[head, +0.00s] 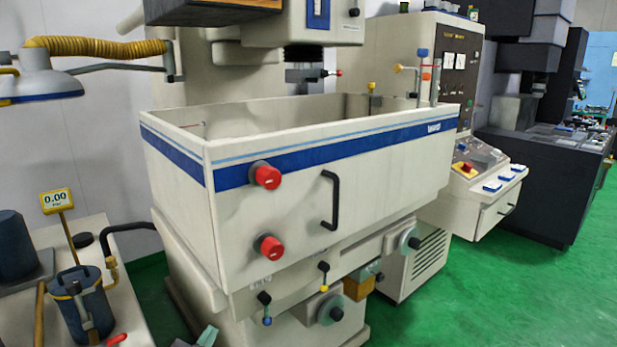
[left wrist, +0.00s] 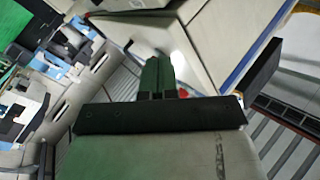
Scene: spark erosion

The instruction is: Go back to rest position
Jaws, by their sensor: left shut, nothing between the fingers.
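My left gripper (left wrist: 156,68) shows in the left wrist view with its two dark fingers together and nothing between them. In the head view only a small grey piece of what looks like my left gripper (head: 207,337) shows at the bottom edge, in front of the machine's base. The spark erosion machine's cream tank (head: 390,180) with a blue stripe fills the middle of the head view. It has two red knobs and a black handle (head: 331,200) on its front. My right gripper is in neither view.
A side table (head: 35,330) at the left holds dark blue containers and a yellow display (head: 57,200). A control cabinet (head: 437,60) and a dark machine (head: 545,180) stand at the right. Green floor (head: 480,290) is clear at lower right.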

